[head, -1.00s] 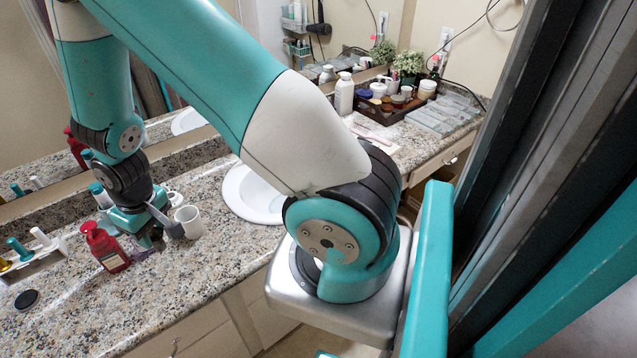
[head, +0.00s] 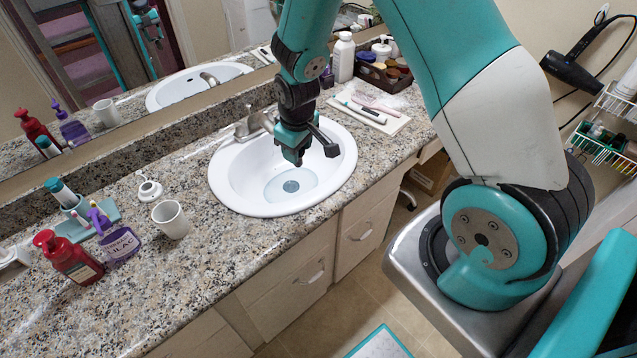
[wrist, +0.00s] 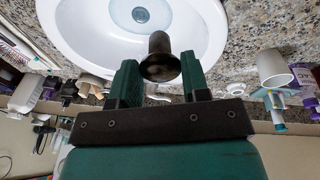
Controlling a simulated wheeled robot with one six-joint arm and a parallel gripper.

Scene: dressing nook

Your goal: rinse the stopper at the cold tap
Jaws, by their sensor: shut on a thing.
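My gripper (head: 297,155) hangs over the white sink basin (head: 228,178), beside the silver tap (head: 254,123) at the basin's back rim. In the wrist view my gripper (wrist: 159,76) is shut on a dark brown-grey stopper (wrist: 160,58), which sticks out a little past the fingertips with its round end toward the camera. In the head view I cannot make out the stopper apart from the dark jaws. The drain (head: 291,186) lies below in the basin, inside a pale bluish round patch. I see no clear stream from the tap.
A white mug (head: 171,220), a red pump bottle (head: 68,257) and a purple lilac bottle (head: 119,243) stand on the granite counter left of the sink. Right of it are a white bottle (head: 343,58) and a white cloth (head: 367,113). A mirror backs the counter.

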